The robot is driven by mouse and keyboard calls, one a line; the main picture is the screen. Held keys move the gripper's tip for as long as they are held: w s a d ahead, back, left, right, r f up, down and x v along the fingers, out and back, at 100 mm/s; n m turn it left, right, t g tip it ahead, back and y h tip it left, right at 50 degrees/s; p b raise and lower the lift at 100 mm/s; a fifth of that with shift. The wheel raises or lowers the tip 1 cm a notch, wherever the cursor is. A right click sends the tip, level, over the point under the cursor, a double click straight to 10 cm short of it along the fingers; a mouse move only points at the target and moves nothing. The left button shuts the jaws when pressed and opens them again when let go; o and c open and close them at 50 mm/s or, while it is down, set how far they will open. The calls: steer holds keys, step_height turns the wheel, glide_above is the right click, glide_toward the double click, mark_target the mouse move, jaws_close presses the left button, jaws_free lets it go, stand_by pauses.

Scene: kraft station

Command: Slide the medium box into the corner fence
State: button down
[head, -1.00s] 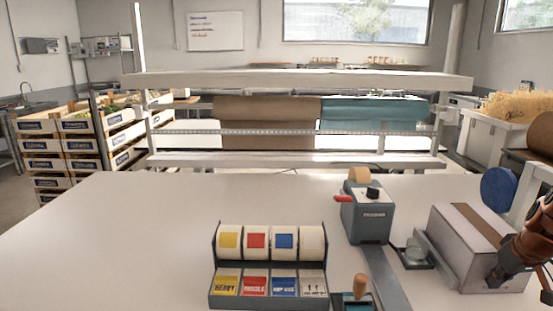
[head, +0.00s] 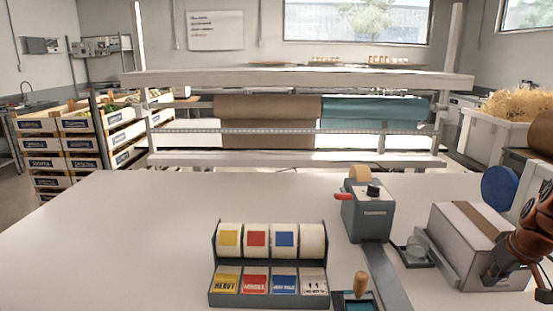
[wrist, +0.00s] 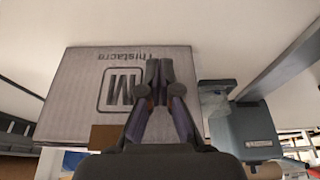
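The medium box (head: 448,250) is pale grey with brown tape along its top. It stands at the right of the table in the head view. In the wrist view its printed face, with a large M, fills the left and middle (wrist: 75,85). A grey metal corner fence (head: 437,262) runs along the box's left side, with little or no gap visible; its far part is hidden. My gripper (head: 490,277) is at the box's right side. In the wrist view its fingertips (wrist: 160,68) are together, empty, in front of the printed face; I cannot tell whether they touch it.
A label holder (head: 268,265) stands at the front middle. A blue disc (head: 498,189) is behind the box. The table's left side is clear.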

steer(key=shift+s+a, duration=0.1)
steer(key=shift+a, duration=0.15)
stand_by(0.3)
steer(key=shift+w+a+b, duration=0.2)
steer(key=shift+a+b, duration=0.1)
steer(key=shift+a, duration=0.4)
steer(key=shift+w+a+b, duration=0.15)
steer(key=shift+a+b, duration=0.1)
steer(key=shift+a, duration=0.45)
stand_by(0.6)
steer(key=shift+a, duration=0.7)
steer(key=shift+s+b, duration=0.3)
steer(key=shift+b, duration=0.05)
steer(key=shift+s+b, duration=0.4)
steer(key=shift+s, duration=0.45)
steer(key=w+p+v, duration=0.1)
steer(key=v, duration=0.9)
steer(key=shift+w+r+p, duration=0.2)
steer(key=shift+r+p, duration=0.1)
steer(key=shift+p, duration=0.05)
